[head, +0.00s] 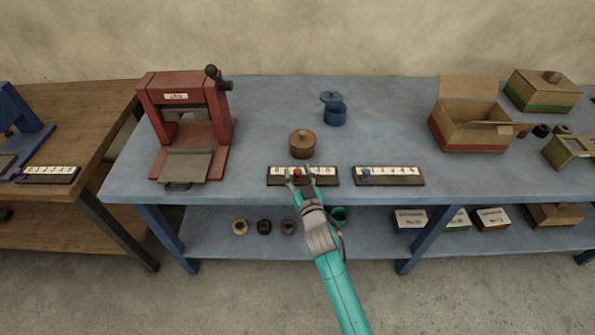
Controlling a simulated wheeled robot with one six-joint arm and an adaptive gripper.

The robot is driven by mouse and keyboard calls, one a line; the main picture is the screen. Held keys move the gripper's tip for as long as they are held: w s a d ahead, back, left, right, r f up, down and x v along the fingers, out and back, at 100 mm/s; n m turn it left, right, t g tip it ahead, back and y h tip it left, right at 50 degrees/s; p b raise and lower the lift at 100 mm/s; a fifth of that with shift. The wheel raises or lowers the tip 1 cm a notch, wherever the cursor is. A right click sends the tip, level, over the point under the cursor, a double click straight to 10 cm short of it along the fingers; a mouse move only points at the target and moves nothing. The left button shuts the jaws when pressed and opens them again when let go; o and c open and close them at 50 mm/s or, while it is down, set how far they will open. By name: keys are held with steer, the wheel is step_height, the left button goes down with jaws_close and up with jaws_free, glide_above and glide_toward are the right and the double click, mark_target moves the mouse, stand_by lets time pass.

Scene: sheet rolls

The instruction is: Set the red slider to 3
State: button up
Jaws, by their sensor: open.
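The red slider (297,173) is a small red knob on a dark scale bar with a white numbered strip (325,170), near the front edge of the blue table. The knob sits left of the strip's middle. Several numbers there are covered by my gripper, so I cannot read which one it stands at. My gripper (298,178) is open, with its fingertips at the red knob, one to each side. Whether they touch it I cannot tell. My teal arm reaches in from the front.
A second scale bar with a blue knob (366,174) lies close on the right. A round wooden pot (302,145) stands just behind. A red press (187,125) stands left, an open cardboard box (468,133) right. The blue table (245,115) is clear behind the pot's left.

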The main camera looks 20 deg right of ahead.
steer(key=shift+w, duration=0.5)
jaws_close()
steer(key=shift+d, duration=0.1)
